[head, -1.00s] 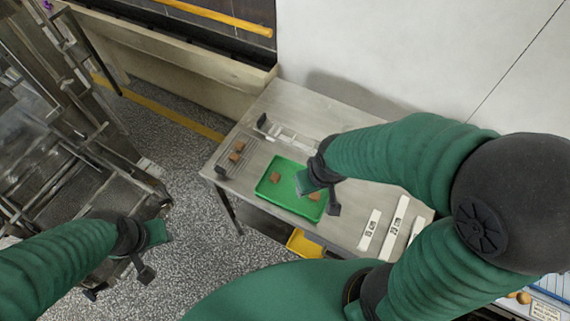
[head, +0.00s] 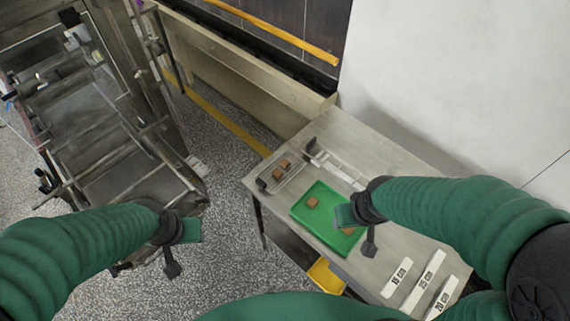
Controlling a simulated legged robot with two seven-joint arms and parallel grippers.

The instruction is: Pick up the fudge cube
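Brown fudge cubes show on the steel table (head: 375,140). One fudge cube (head: 313,202) lies on the green tray (head: 303,218), and another (head: 348,231) is on the tray partly hidden by my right gripper. Two more (head: 281,168) sit on a wire mesh rack (head: 270,184) at the table's left. My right gripper (head: 356,229) is over the right part of the tray; whether its fingers are apart or hold anything cannot be made out. My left gripper (head: 182,247) is over the floor, left of the table, with nothing visible in it; its finger gap is unclear.
White labelled strips (head: 425,283) lie at the table's front right. A metal rail fixture (head: 330,165) stands behind the tray. A yellow bin (head: 326,276) is below the table. A metal machine (head: 120,170) stands at left, and a pale wall (head: 460,90) is behind the table.

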